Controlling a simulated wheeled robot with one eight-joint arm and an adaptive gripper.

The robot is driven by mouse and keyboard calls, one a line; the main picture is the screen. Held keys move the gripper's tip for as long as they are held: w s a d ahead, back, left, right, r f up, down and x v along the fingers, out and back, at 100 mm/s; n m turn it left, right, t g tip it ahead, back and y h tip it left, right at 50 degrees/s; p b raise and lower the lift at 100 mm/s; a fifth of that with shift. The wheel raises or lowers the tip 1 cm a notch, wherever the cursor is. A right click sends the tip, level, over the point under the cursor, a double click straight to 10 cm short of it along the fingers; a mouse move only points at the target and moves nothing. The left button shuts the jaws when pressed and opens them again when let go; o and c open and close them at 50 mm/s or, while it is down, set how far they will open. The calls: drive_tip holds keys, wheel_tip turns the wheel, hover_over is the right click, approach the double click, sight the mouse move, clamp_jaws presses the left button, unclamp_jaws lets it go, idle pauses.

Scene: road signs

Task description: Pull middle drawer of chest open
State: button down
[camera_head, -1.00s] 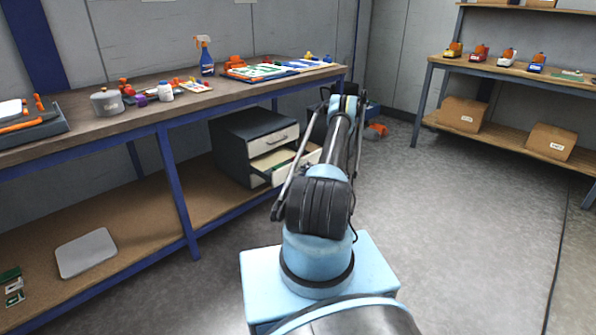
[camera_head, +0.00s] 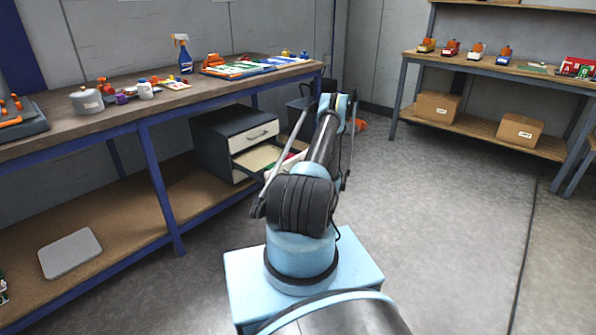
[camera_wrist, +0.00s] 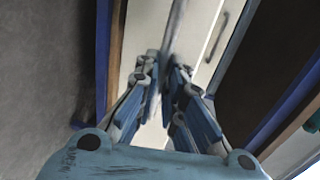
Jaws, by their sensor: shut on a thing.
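A dark grey chest (camera_head: 208,141) with pale drawer fronts stands on the lower shelf of the workbench. Its top drawer (camera_head: 254,136) is closed. The middle drawer (camera_head: 256,158) below it is pulled out, showing a pale inside and some red and green contents. Its front is mostly behind my arm in the head view. In the wrist view my gripper (camera_wrist: 163,75) is shut at a pale drawer front, on what looks like the middle drawer's handle; the handle itself is hidden by the fingers. Another drawer handle (camera_wrist: 217,35) shows beyond it.
The workbench (camera_head: 110,125) has a blue leg (camera_head: 162,190) left of the chest. Its top holds a spray bottle (camera_head: 183,54), a pot (camera_head: 87,101) and small items. A shelf (camera_head: 490,140) with boxes stands at the right. The floor between is open.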

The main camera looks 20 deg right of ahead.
drive_tip(key=c, duration=1.7)
unclamp_jaws()
drive_tip(key=shift+f, duration=0.15)
drive_tip(key=v, duration=0.7)
drive_tip(key=shift+s+d, duration=0.15)
drive_tip(key=shift+d, duration=0.05)
